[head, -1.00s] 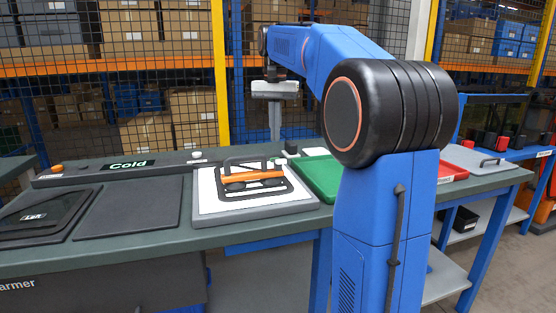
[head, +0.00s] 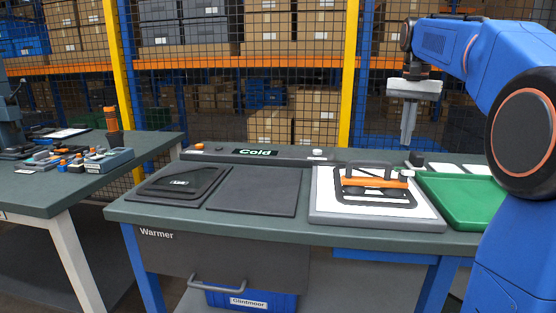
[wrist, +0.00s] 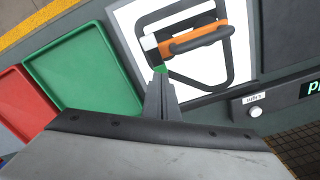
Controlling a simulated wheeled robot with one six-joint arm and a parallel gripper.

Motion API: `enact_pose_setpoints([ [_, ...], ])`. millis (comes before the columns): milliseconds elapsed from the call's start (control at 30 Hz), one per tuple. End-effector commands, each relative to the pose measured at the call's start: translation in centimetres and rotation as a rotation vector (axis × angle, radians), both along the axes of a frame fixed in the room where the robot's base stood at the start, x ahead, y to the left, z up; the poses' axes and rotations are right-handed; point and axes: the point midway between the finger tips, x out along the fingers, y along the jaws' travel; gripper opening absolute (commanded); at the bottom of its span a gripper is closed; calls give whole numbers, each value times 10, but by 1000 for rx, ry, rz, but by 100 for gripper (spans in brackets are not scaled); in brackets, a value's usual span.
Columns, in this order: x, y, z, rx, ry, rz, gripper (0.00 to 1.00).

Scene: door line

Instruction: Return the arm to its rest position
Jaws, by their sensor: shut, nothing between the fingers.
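My blue arm (head: 470,50) is bent at the right of the head view, reaching over the bench. My gripper (head: 408,140) points down above the bench, near the right side of the white board and the green tray. It is shut and empty. In the wrist view the closed fingers (wrist: 160,85) point toward the board's edge beside the green tray.
A second table (head: 40,190) stands left; mesh fencing is behind.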

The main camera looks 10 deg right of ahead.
Motion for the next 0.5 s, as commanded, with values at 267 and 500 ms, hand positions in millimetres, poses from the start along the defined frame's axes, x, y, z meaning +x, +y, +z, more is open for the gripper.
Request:
enact_pose_setpoints([
  [267, -52, 43, -26, -23, -70, 143, 0],
  [500, -109, 80, -69, -50, -144, 294, 0],
])
